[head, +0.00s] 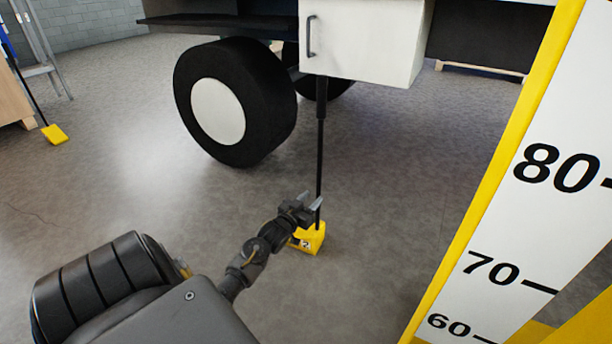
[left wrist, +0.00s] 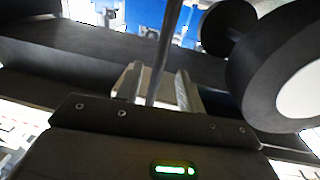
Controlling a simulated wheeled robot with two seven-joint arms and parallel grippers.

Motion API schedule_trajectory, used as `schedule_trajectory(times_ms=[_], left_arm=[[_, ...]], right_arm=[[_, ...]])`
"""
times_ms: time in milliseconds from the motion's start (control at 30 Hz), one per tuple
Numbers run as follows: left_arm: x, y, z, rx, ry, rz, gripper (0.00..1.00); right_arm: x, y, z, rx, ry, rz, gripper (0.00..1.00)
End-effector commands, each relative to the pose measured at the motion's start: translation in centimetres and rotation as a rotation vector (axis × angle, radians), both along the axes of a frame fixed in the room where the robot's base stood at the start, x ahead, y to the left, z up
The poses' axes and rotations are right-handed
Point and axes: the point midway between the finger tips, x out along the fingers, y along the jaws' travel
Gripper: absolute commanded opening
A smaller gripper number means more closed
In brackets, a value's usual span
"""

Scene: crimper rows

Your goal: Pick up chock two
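Chock two (head: 314,239) is a yellow block with a dark 2 on a pale label. It sits on the floor in the middle of the head view, below the truck. A thin black pole (head: 320,150) rises upright from it. My left gripper (head: 311,200) is at the lower part of the pole, just above the block, and hides part of it. In the left wrist view, the pole (left wrist: 171,35) passes between the two separated fingers of my left gripper (left wrist: 159,69), with gaps beside it. The block is not visible there. My right gripper is not in view.
A yellow-edged scale board (head: 530,170) fills the right. Another yellow chock (head: 55,134) lies far left. Floor around chock two is clear.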

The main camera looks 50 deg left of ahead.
Motion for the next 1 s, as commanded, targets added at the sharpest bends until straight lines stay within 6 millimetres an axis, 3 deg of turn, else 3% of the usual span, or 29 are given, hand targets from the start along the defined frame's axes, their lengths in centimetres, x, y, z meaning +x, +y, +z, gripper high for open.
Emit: schedule_trajectory(times_ms=[167, 500, 767, 1000], left_arm=[[0.7, 0.0, -0.2, 0.0, 0.0, -0.002, 0.38], [4.9, 1.0, 0.0, 0.0, -0.001, -0.002, 0.38], [5.2, 1.0, 0.3, 0.0, 0.001, -0.003, 0.38], [5.2, 1.0, 0.3, 0.0, 0.001, -0.003, 0.11]], right_arm=[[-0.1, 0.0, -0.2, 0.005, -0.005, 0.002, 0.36], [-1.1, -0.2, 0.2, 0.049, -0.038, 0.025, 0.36], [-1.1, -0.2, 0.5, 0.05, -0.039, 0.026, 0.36], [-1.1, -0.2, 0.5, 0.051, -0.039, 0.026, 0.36]])
